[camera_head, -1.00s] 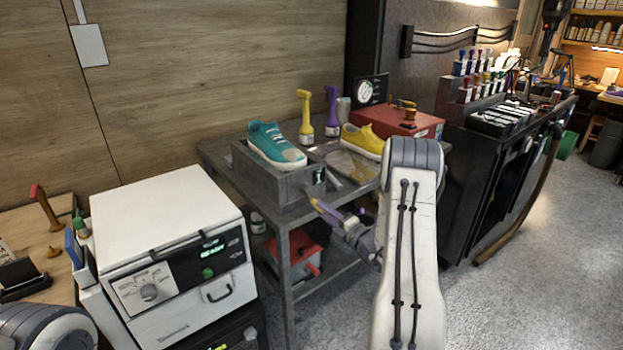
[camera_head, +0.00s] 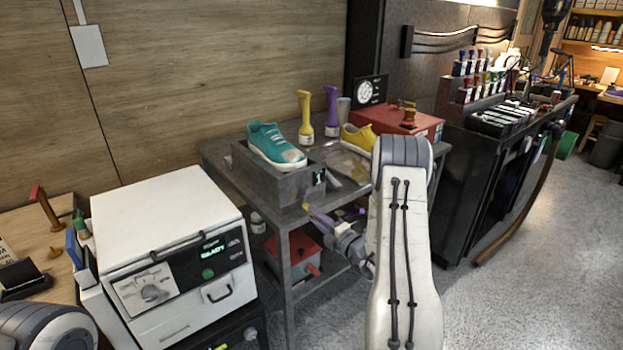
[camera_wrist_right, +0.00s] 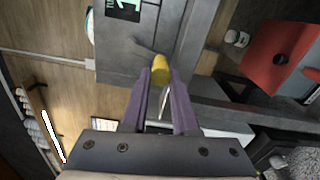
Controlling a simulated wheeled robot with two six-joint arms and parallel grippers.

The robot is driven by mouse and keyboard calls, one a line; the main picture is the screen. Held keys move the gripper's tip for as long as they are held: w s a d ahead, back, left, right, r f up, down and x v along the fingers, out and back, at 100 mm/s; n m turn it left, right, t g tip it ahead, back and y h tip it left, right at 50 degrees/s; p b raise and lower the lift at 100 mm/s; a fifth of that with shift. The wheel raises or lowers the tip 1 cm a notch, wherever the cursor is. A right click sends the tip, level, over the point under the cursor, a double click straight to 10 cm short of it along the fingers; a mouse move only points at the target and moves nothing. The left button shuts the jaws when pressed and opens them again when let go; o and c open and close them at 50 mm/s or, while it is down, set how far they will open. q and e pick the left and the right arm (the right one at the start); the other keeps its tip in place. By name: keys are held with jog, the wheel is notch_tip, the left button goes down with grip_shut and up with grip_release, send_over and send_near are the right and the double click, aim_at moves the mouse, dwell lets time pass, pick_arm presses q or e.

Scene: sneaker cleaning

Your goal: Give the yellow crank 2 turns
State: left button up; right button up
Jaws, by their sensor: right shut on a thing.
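The yellow crank (camera_head: 306,206) shows as a small yellow knob at the lower front of the grey box (camera_head: 262,180), on the grey table. In the right wrist view the knob (camera_wrist_right: 160,68) lies between the purple fingertips of my right gripper (camera_wrist_right: 161,78). My right gripper (camera_head: 312,210) is shut on it in the head view. A teal sneaker (camera_head: 273,146) sits on top of the box. Only a part of my left arm shows, at the lower left; its gripper is out of view.
A white machine (camera_head: 160,225) stands left of the table (camera_head: 222,155). A yellow spray bottle (camera_head: 305,115), a purple one (camera_head: 331,112), a yellow sneaker (camera_head: 357,138) and a red box (camera_head: 427,124) stand on the table. A red case (camera_head: 293,252) is on the shelf below.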

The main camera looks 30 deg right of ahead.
jog(key=shift+r, duration=0.1)
jog(key=shift+o, duration=0.2)
jog(key=shift+a+r+p, duration=0.4)
jog(key=shift+r, duration=0.1)
jog(key=shift+o, duration=0.4)
jog(key=shift+a+r, duration=0.2)
jog(key=shift+o, duration=0.8)
jog(key=shift+r, duration=0.2)
jog(key=shift+o, duration=0.7)
jog(key=shift+a+r+p, duration=0.35)
jog(key=shift+r+p, duration=0.05)
jog(key=shift+p, duration=0.2)
jog(key=shift+a+r, duration=0.15)
jog(key=shift+c, duration=0.3)
jog(key=c, duration=0.3)
jog(key=shift+c, duration=0.3)
